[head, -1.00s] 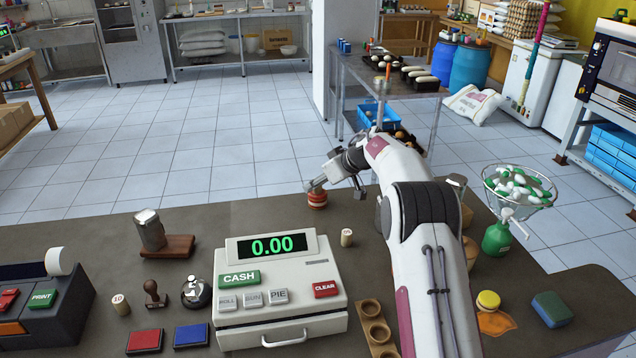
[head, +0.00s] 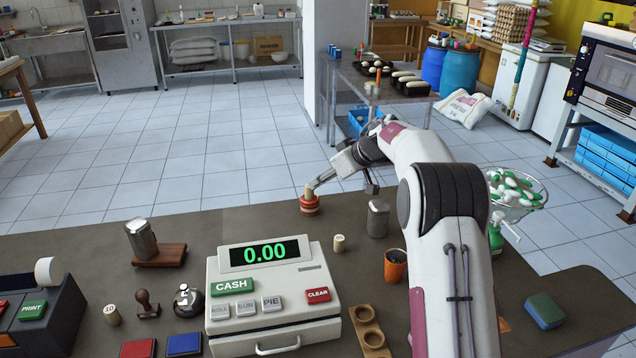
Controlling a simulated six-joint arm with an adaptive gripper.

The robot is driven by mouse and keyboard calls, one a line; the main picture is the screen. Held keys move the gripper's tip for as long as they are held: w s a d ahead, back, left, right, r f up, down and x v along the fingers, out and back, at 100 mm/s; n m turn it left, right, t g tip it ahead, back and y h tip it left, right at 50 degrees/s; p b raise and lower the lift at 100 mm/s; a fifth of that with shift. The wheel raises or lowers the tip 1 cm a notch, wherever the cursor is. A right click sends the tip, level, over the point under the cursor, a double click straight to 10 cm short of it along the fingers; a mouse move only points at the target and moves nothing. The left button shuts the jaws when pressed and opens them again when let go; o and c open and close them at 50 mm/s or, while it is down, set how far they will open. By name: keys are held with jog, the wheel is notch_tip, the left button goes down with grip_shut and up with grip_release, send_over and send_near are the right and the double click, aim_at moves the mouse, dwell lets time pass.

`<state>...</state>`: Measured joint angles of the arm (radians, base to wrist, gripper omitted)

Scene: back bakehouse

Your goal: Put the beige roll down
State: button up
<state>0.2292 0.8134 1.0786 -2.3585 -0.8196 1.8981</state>
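A small beige roll (head: 308,190) stands upright on a stack of red and pale rings (head: 309,206) near the far edge of the counter, in the head view. My gripper (head: 328,183) is just right of the roll, with a slim grey finger reaching down-left to its side. I cannot tell whether this finger touches the roll. The far side of the gripper is partly hidden, so its opening is unclear. A second beige roll (head: 339,243) stands on the counter nearer me, and a third (head: 112,314) stands at the left.
A metal canister (head: 377,218) and an orange cup (head: 396,265) stand close to my arm. The cash register (head: 318,322) and a wooden tray with holes (head: 367,312) are nearer. The brown counter (head: 240,219) is clear left of the ring stack.

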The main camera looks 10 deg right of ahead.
jog(key=shift+v, duration=2.05)
notch_tip(320, 180, up, 20)
jog(key=s+a+m+t+h, duration=0.2)
jog(key=t, duration=0.4)
jog(key=s+d+r+m+t+h, duration=0.1)
jog(key=s+d+r+m+h, duration=0.1)
jog(key=s+r, duration=0.25)
jog(key=s+d+r+m+t+h, duration=0.1)
jog(key=s+d+r+h, duration=0.2)
jog(key=s, duration=0.3)
jog(key=s+f+m+g+h, duration=0.1)
jog(key=s+f+m+g, duration=0.3)
jog(key=s, duration=0.6)
jog(key=s+f+n+g+h, duration=0.1)
jog(key=s+f, duration=0.4)
jog(key=s, duration=0.6)
jog(key=s+a+f+g+y, duration=0.1)
jog(key=s+a+f, duration=0.2)
jog(key=s, duration=0.3)
jog(key=s+a+f+g+y, duration=0.1)
jog(key=s+a+f+g, duration=0.1)
jog(key=s+f, duration=0.4)
jog(key=s+a+f+n+g+y, duration=0.1)
jog(key=s+a+f+y, duration=0.1)
jog(key=s+f, duration=0.3)
jog(key=s+a, duration=0.1)
jog(key=s, duration=0.2)
jog(key=shift+a+g, duration=0.4)
